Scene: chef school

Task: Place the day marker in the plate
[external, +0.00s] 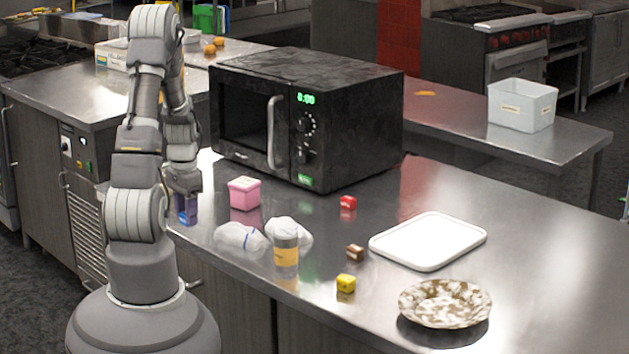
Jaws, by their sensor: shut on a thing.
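My gripper (184,191) points down at the left end of the steel counter, shut on a small dark blue-purple block (187,212). The block is at or just above the counter top; I cannot tell which. The plate (445,303), round with a mottled brown and white pattern, lies at the right front of the counter, far from my gripper, and looks empty. Small cubes on the counter are red (348,202), brown (355,252) and yellow (346,283). I cannot read which block is the day marker.
Between my gripper and the plate stand a pink box (244,193), wrapped white bundles (240,238) and a jar with a yellow label (286,255). A white cutting board (428,241) lies behind the plate. A black microwave (306,118) stands at the back.

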